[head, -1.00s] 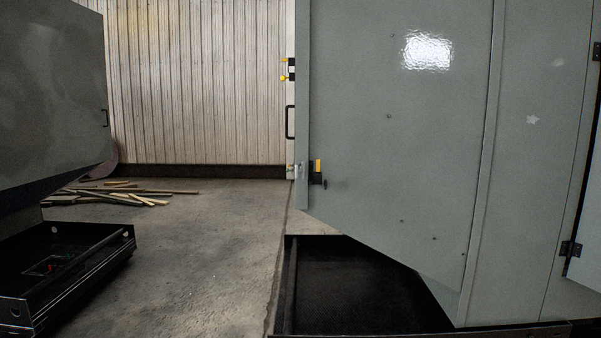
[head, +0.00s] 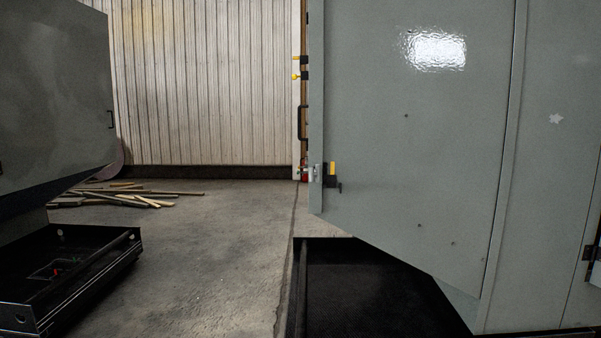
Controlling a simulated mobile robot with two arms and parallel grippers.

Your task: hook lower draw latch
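The lower draw latch (head: 332,174) is a small black and yellow fitting near the lower left edge of the large grey enclosure panel (head: 410,150). A small bright metal part (head: 316,172) sits just left of it at the panel edge. It is too small to tell whether the latch is hooked. A black handle (head: 302,122) and two yellow-tipped fittings (head: 301,67) show higher up along the edge beyond the panel. Neither of my grippers is in view.
A second grey enclosure (head: 50,95) stands at the left above a black open base frame (head: 95,275). Loose wooden strips (head: 125,194) lie on the floor near the ribbed wall. The concrete floor (head: 200,255) between the enclosures is clear. A black base (head: 370,290) lies under the right enclosure.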

